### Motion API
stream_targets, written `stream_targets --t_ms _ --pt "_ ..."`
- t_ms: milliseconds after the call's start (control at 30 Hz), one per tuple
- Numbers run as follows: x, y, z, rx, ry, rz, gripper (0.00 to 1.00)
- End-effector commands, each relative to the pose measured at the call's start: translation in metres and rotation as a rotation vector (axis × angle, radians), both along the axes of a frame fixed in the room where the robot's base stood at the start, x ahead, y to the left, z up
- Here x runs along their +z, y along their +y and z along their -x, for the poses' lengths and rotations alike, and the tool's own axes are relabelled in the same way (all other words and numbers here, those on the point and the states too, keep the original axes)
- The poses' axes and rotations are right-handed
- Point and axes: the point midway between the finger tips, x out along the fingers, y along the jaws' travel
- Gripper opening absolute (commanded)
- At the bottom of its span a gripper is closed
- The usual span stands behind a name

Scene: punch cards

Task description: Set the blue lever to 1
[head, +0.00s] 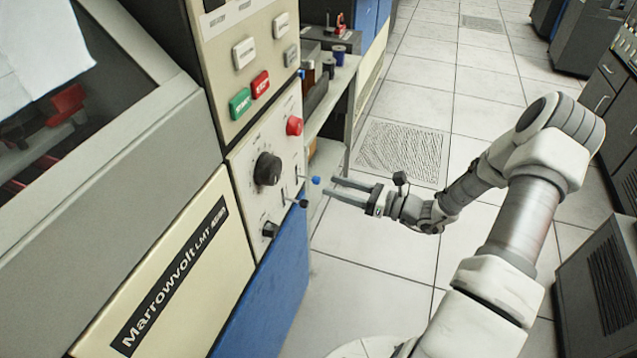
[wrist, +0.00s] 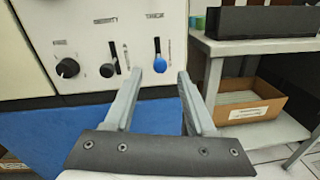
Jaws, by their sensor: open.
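The blue lever (head: 315,180) sticks out from the cream control panel (head: 240,178), at its right side. In the wrist view the blue lever (wrist: 160,66) hangs at the lower part of its dark vertical slot; its markings are too small to read. My gripper (head: 334,187) is open and empty, pointing at the panel from the right, just short of the blue lever. In the wrist view the blue knob appears between my two fingertips (wrist: 160,74), seemingly beyond them, without visible contact.
A black lever (wrist: 107,70) sits left of the blue one, with a black knob (wrist: 67,68) further left. A red button (head: 294,126) and a large black dial (head: 267,169) are higher on the panel. A shelf with a cardboard box (wrist: 252,101) stands right of the panel.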

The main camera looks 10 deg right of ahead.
Motion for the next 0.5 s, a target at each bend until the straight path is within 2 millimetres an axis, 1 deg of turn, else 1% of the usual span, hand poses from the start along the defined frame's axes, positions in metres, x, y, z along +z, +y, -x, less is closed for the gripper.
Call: stream_targets --t_ms 33,200,333,500 --pt "-0.002 0.009 -0.007 0.003 -0.001 0.000 0.56" --pt "-0.001 0.030 -0.023 0.003 -0.002 0.001 0.56" --pt "-0.001 0.039 -0.030 0.001 -0.001 0.002 0.56" --pt "0.000 0.042 -0.033 0.000 -0.001 0.002 0.56"
